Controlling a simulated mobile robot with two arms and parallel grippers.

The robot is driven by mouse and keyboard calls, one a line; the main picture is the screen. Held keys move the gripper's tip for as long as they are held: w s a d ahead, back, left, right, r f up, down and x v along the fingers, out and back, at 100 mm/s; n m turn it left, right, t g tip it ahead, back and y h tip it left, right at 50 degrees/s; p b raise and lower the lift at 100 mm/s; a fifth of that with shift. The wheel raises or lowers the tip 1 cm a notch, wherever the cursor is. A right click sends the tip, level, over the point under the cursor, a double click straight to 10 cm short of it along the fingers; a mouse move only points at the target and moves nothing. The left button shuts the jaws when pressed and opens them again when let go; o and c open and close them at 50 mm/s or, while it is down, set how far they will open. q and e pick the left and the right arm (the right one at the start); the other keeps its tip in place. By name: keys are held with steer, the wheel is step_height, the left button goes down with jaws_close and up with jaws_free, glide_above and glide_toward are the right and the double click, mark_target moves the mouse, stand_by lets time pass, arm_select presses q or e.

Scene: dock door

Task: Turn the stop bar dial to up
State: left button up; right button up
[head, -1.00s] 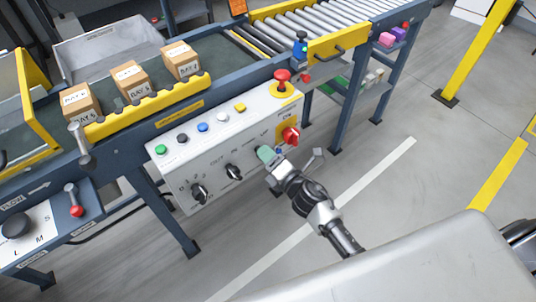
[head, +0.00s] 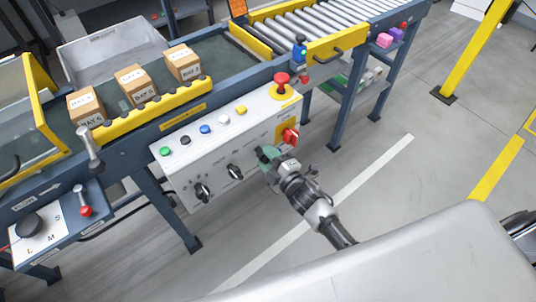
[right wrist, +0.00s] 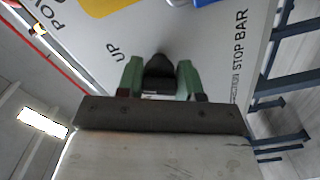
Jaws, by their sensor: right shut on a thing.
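The stop bar dial (right wrist: 160,66) is a black knob on the sloping pale control panel (right wrist: 205,45). In the right wrist view it sits between the green fingertips of my right gripper (right wrist: 159,76), which is shut on it. The print "UP" shows to its left and "STOP BAR" to its right. Which mark the knob points to is hard to tell. In the head view my right gripper (head: 266,157) is at the lower right of the panel, and its fingers and wrist partly hide the dial. My left gripper is not in view.
A red switch (head: 290,135) on a yellow plate is close beside my right gripper, with a red mushroom button (head: 281,79) above. Two black dials (head: 234,172) and several coloured push buttons share the panel. The conveyor carries cardboard boxes (head: 183,62).

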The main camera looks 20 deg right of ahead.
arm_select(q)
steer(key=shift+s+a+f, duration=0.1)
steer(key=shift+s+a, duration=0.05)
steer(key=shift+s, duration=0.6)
arm_select(e)
steer(key=shift+m, duration=0.6)
steer(key=o, duration=0.9)
steer(key=shift+o, duration=0.2)
arm_select(q)
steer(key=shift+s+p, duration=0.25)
steer(key=shift+p, duration=0.1)
arm_select(e)
steer(key=v, duration=1)
steer(key=shift+s, duration=0.4)
steer(key=shift+d, duration=0.15)
